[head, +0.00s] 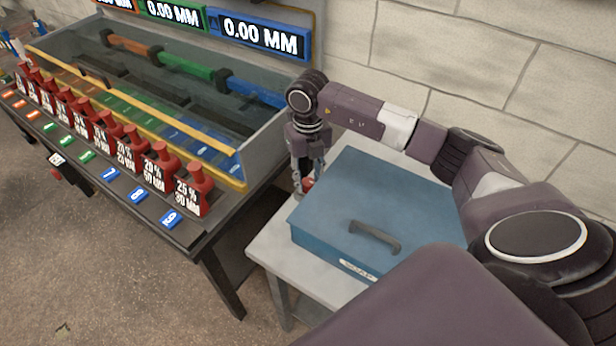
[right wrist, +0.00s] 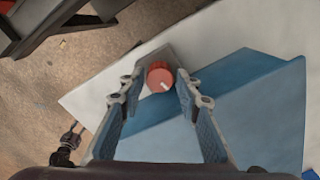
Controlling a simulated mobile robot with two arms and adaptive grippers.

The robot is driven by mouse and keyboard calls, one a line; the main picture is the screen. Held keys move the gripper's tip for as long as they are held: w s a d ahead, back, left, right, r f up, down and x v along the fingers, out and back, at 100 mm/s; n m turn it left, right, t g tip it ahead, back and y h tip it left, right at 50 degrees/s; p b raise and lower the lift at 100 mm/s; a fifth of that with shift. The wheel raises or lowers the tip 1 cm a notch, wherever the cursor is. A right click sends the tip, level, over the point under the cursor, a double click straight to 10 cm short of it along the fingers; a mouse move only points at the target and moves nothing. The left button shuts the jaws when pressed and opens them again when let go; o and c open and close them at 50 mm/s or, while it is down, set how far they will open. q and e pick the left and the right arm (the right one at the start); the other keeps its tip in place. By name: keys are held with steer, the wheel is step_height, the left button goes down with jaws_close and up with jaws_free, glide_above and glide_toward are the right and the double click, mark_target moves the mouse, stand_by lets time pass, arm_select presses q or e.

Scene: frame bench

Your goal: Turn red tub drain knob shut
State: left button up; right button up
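The red drain knob (right wrist: 159,78) is round, with a short white line on its face pointing toward the lower right in the right wrist view. It sits on a grey bracket or plate. In the head view only a bit of the red knob (head: 307,184) shows, beside the blue box and mostly hidden by the fingers. My right gripper (head: 299,190) points down at the knob. In the right wrist view my right gripper (right wrist: 159,90) is open, its fingertips on either side of the knob with a gap on each side. My left gripper is not in view.
A blue box (head: 345,205) with a dark handle stands on the pale side table (head: 268,250), close right of the gripper. Left is a long glass-walled tank (head: 262,150) with several red weighted bottles (head: 193,188) along its front. A block wall is behind.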

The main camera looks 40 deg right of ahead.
jaws_close()
steer(key=shift+f+n+b, duration=0.1)
steer(key=shift+n+b, duration=1)
steer(key=shift+n, duration=0.1)
steer(key=n+b, duration=0.3)
steer(key=n, duration=0.1)
steer(key=shift+w+n, duration=0.1)
steer(key=shift+n, duration=0.2)
steer(key=n+b, duration=0.2)
steer(key=n, duration=0.1)
steer(key=shift+n+b, duration=0.7)
steer(key=shift+n, duration=1.1)
steer(key=shift+r, duration=0.2)
steer(key=shift+n, duration=0.3)
